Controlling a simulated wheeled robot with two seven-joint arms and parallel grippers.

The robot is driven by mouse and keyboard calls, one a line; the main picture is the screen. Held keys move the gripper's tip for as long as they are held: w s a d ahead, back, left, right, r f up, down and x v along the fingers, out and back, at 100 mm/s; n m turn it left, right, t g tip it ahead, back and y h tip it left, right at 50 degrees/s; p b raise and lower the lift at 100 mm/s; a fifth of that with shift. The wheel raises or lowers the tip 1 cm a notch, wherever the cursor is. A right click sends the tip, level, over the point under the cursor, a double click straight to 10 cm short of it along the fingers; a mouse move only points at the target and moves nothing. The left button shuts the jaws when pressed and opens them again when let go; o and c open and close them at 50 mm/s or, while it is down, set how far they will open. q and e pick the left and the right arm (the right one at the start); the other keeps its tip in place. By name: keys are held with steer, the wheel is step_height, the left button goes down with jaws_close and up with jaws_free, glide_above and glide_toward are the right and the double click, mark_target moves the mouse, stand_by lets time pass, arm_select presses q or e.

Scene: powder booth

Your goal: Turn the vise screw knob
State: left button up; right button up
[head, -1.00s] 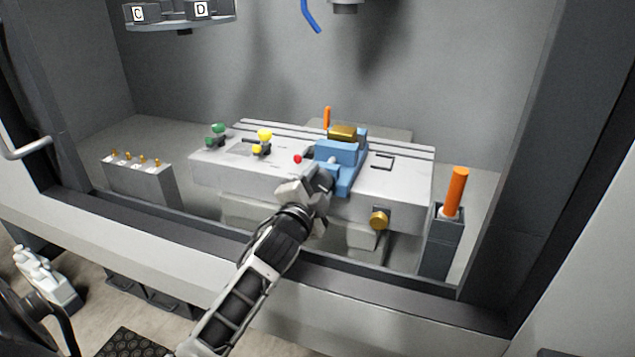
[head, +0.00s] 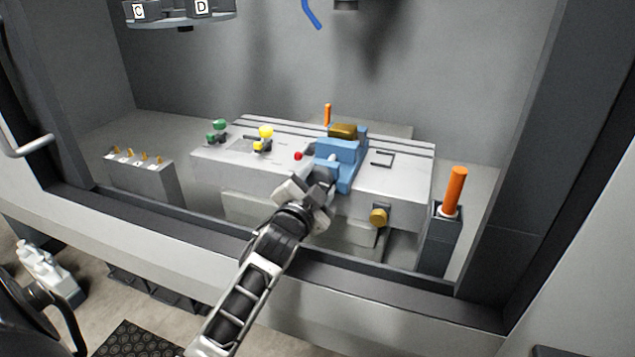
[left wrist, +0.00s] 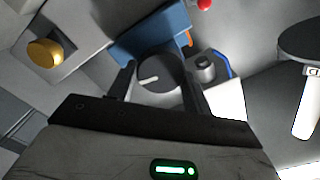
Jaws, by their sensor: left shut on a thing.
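The blue vise (head: 341,153) stands on the grey table, with a brass-coloured block (head: 343,131) in its jaws. In the left wrist view the vise (left wrist: 152,36) is partly hidden behind its dark round screw knob (left wrist: 158,72), which has a white mark line. My left gripper (head: 323,183) is at the front of the vise. In the wrist view its two fingers (left wrist: 160,88) are on either side of the knob, shut on it. In the head view the knob is mostly hidden by the gripper. My right gripper does not show.
The grey table (head: 215,163) also carries green and yellow knobbed parts and a red button (head: 298,156). A brass knob (head: 379,216) is on its front. An orange-handled tool (head: 455,190) stands in a dark holder at right. The booth's front sill (head: 200,222) lies below my arm.

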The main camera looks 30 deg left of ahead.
arm_select(q)
steer(key=o, duration=1)
steer(key=b+v, duration=0.2)
steer(key=v, duration=1.3)
steer(key=shift+a+f, duration=0.1)
steer(key=shift+s, duration=0.55)
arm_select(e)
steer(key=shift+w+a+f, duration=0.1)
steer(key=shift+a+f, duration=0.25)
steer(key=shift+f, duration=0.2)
